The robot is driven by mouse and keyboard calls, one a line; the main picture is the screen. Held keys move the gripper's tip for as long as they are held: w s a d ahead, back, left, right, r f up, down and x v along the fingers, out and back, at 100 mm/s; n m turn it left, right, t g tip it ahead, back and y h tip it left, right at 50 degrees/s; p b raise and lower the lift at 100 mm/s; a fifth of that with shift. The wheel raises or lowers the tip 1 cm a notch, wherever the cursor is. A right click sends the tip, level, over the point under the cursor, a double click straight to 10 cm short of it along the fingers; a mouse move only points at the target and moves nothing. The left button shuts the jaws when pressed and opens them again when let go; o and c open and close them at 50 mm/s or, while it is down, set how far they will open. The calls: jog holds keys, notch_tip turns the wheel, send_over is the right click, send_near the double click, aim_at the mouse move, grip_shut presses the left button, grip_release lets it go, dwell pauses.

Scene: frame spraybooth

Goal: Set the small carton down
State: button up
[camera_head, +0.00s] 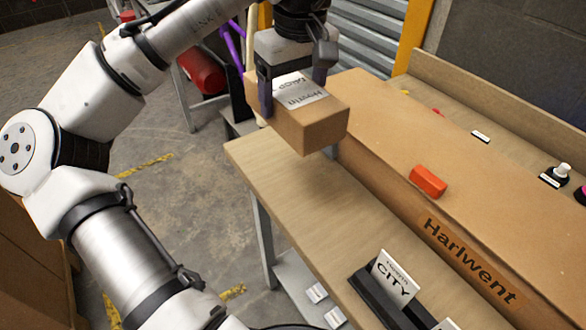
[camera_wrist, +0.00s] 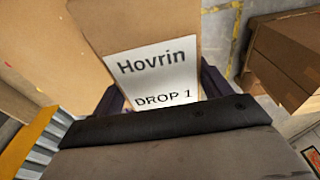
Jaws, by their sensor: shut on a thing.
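The small carton (camera_head: 311,124) is a brown box with a white label. In the wrist view the label on the carton (camera_wrist: 155,75) reads "Hovrin DROP 1". My gripper (camera_head: 294,85) is shut on the carton, one finger on each side, and points down. The carton appears held above the left end of the wooden bench (camera_head: 290,185). The gap beneath it is hard to judge. In the wrist view my gripper (camera_wrist: 160,100) covers the carton's near end.
A sign reading "CITY" (camera_head: 390,275) stands in a black holder at the front. The bench's left front surface is bare. A red cylinder (camera_head: 202,68) is behind.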

notch_tip(320, 180, down, 17)
jog(key=shift+f+b, duration=0.1)
jog(key=shift+b, duration=0.25)
jog(key=shift+f, duration=0.1)
jog(key=o, duration=1.3)
jog(key=r, duration=0.4)
jog(key=s+r, duration=0.1)
jog(key=r, duration=0.7)
jog(key=shift+s+d+r+p, duration=0.1)
jog(key=shift+s+d+p, duration=0.05)
jog(key=shift+d+p, duration=0.25)
